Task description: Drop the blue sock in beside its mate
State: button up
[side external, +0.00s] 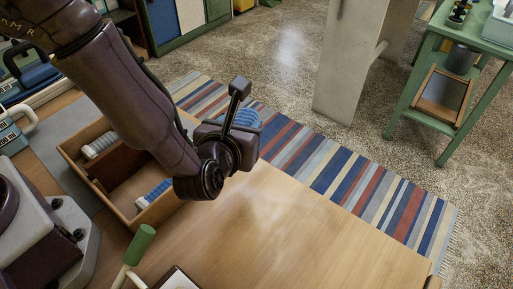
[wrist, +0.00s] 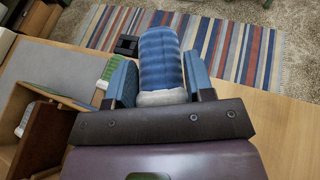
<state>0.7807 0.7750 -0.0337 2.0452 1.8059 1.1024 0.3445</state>
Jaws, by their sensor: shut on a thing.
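My gripper (wrist: 160,80) is shut on a rolled blue sock (wrist: 160,52), which has a pale end, in the wrist view. In the side view my gripper (side external: 232,128) is above the table, right of the wooden box, and the held sock (side external: 246,118) shows partly behind it. The open wooden box (side external: 118,205) has a divider. A blue and white striped roll (side external: 154,192) lies in its near right compartment, partly hidden by my arm. A pale grey-white roll (side external: 100,145) lies in the far left compartment.
A green-handled tool (side external: 140,244) stands near the box's front. A rounded grey machine (side external: 35,225) is at the left. The wooden table (side external: 300,225) is bare at the right. A striped rug (side external: 340,185) lies on the floor beyond.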

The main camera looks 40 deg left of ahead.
jog(key=s+a+r+n+g+y, duration=0.3)
jog(key=s+a+n+g+y, duration=0.65)
jog(key=s+n+g, duration=0.45)
jog(key=shift+t+h, duration=0.3)
jog(key=shift+h, duration=0.25)
jog(key=shift+s+a+f, duration=0.15)
jog(key=shift+s+f, duration=0.05)
jog(key=shift+f, duration=1.15)
jog(key=shift+s+a+f, duration=0.15)
jog(key=shift+f, duration=1.15)
jog(key=o, duration=1)
jog(key=shift+d, duration=0.1)
jog(key=v, duration=1.2)
jog(key=shift+d+r, duration=0.15)
jog(key=shift+d, duration=0.25)
